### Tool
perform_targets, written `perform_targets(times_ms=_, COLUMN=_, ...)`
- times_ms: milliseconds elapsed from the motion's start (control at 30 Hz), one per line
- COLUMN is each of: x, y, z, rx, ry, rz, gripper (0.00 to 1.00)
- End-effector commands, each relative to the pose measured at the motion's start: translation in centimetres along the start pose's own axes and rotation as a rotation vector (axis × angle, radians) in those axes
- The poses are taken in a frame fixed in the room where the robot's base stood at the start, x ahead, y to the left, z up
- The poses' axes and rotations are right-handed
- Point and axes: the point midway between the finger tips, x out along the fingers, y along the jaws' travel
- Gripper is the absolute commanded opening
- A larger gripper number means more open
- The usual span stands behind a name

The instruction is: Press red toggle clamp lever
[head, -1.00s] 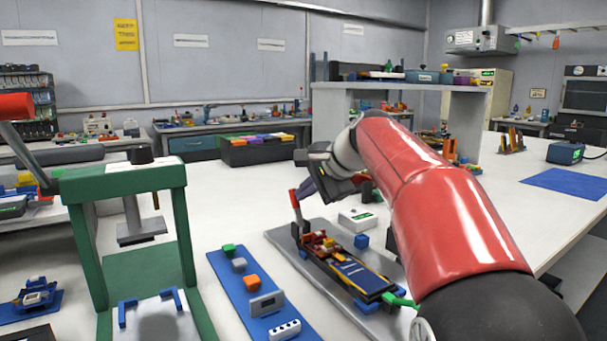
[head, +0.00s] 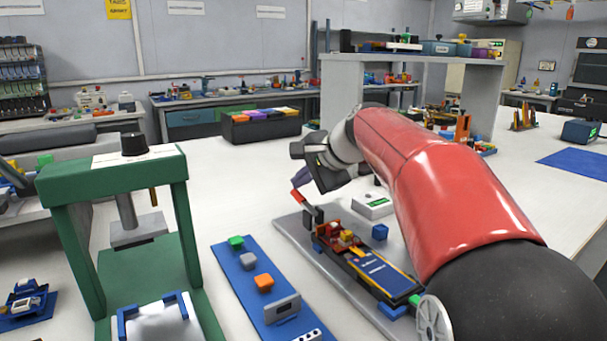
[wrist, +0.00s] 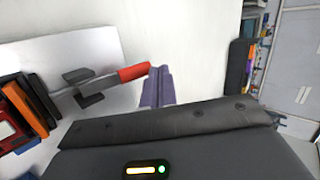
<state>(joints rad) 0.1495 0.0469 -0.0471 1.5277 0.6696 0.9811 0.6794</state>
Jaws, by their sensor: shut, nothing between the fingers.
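The toggle clamp's red lever (head: 300,176) stands at the far left end of the grey fixture plate (head: 290,228), up off the plate in the head view. In the wrist view the red grip (wrist: 133,73) points right, on a grey metal clamp arm (wrist: 98,84). My gripper (wrist: 158,80) has its purple fingers shut and empty, right by the tip of the red grip. I cannot tell whether they touch it. In the head view my gripper (head: 322,183) is partly hidden by my wrist.
A dark blue pouch cell (head: 380,272) lies in the fixture beside orange and red blocks. A white box (head: 372,206) and blue cube (head: 379,232) are close by. A blue strip (head: 245,285) with small parts and a green press (head: 60,200) stand at left.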

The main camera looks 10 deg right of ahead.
Motion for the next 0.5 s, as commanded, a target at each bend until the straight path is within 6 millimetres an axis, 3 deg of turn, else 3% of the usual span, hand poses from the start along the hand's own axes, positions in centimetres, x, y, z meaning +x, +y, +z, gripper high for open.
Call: perform_targets(times_ms=500, x=1.4, y=0.4, z=-0.2, rx=0.001, ry=0.0, rz=0.0, gripper=0.0)
